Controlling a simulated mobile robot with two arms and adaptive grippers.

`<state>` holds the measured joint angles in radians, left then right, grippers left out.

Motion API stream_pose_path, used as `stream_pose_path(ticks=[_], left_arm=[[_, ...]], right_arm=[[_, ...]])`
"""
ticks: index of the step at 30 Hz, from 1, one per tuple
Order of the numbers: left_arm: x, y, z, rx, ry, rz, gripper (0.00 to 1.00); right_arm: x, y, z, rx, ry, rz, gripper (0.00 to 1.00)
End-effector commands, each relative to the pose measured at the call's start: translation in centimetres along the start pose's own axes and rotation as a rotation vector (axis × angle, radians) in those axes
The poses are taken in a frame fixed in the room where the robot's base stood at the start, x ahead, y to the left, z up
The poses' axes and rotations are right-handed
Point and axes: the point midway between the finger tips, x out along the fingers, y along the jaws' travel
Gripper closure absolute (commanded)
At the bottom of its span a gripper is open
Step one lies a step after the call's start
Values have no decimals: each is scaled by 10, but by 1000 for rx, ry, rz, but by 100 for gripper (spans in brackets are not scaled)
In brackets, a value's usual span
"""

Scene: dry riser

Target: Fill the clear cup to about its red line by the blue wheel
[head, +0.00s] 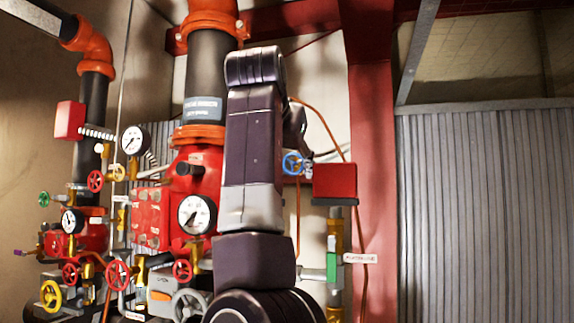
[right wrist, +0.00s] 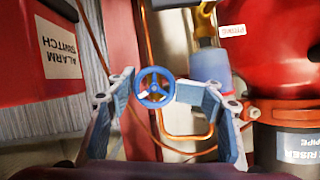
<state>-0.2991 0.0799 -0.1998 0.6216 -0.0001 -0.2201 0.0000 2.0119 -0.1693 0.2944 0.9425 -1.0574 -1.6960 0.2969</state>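The blue wheel (head: 293,163) is a small spoked handwheel on the pipework, just right of my arm in the head view. In the right wrist view the blue wheel (right wrist: 146,93) shows between the two fingers of my right gripper (right wrist: 172,88). Those fingers are apart, and the wheel sits closer to the left finger; I cannot tell whether it touches. In the head view my right arm covers much of the middle, and the gripper is mostly hidden behind it. I see no clear cup or red line in either view. My left gripper is out of view.
A red alarm switch box (head: 335,180) is close right of the wheel; the box also shows in the right wrist view (right wrist: 45,50). A red column (head: 372,150) stands behind. Gauges and red, yellow and green wheels crowd the left. A copper tube (right wrist: 185,137) runs behind the wheel.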

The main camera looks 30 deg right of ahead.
Motion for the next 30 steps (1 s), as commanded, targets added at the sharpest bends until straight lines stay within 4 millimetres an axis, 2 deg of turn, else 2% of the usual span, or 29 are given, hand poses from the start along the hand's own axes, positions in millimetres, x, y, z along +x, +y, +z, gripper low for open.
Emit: stream_pose_path(ticks=[11, 14, 24, 30], left_arm=[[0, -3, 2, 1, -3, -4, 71], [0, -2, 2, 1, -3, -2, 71], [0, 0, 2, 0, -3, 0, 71], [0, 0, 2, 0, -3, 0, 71]], right_arm=[[-1, 2, 0, 1, -1, 6, 57], [-11, 1, 0, 1, 1, 5, 57], [-64, -4, 2, -3, 2, 1, 57], [-80, -6, 3, -5, 1, 1, 57]])
